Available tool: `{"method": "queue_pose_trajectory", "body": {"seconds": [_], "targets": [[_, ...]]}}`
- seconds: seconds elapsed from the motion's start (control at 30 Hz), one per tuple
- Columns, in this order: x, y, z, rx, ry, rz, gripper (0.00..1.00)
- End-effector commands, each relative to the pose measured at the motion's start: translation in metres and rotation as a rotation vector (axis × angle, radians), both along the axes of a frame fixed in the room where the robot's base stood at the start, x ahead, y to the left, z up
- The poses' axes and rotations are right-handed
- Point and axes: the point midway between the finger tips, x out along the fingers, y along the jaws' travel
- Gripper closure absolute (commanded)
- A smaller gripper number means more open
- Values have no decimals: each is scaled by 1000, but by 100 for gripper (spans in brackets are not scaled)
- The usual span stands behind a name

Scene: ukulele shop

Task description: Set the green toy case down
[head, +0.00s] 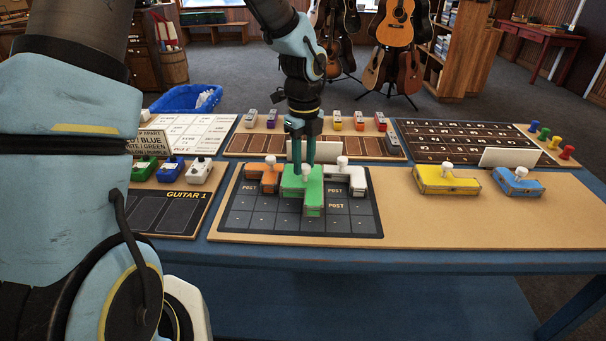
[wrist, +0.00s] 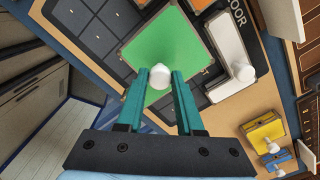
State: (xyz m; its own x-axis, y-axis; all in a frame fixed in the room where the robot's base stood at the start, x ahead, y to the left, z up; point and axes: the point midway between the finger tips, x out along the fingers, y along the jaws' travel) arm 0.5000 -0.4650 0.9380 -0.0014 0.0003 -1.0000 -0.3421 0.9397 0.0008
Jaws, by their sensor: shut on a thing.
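The green toy case (head: 296,188) has a stepped shape and a white knob on top. It is over the dark grid mat (head: 250,222), between an orange case (head: 262,177) and a white case (head: 352,182). My gripper (head: 305,166) comes down from above and is shut on the green case's knob. In the wrist view the teal fingers of my gripper (wrist: 161,76) stand on either side of the knob, with the green top (wrist: 160,42) beyond. I cannot tell whether the case's underside touches the mat.
A yellow case (head: 446,180) and a blue case (head: 518,183) sit on the bare wooden board to the right. Small upright cards (head: 507,157) and rows of pedals stand behind. The board between mat and yellow case is clear. Guitars (head: 396,25) stand farther back.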

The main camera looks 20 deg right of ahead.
Motion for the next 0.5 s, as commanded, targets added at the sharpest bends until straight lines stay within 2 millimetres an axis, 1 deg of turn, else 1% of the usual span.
{"method": "queue_pose_trajectory", "body": {"seconds": [0.13,0.3,0.4,0.5], "targets": [[-1,0,-11,2,2,-2,100],[-1,0,-35,2,3,-2,100],[0,0,-39,-1,-1,-2,100],[0,0,-39,-1,-1,-1,100]]}}
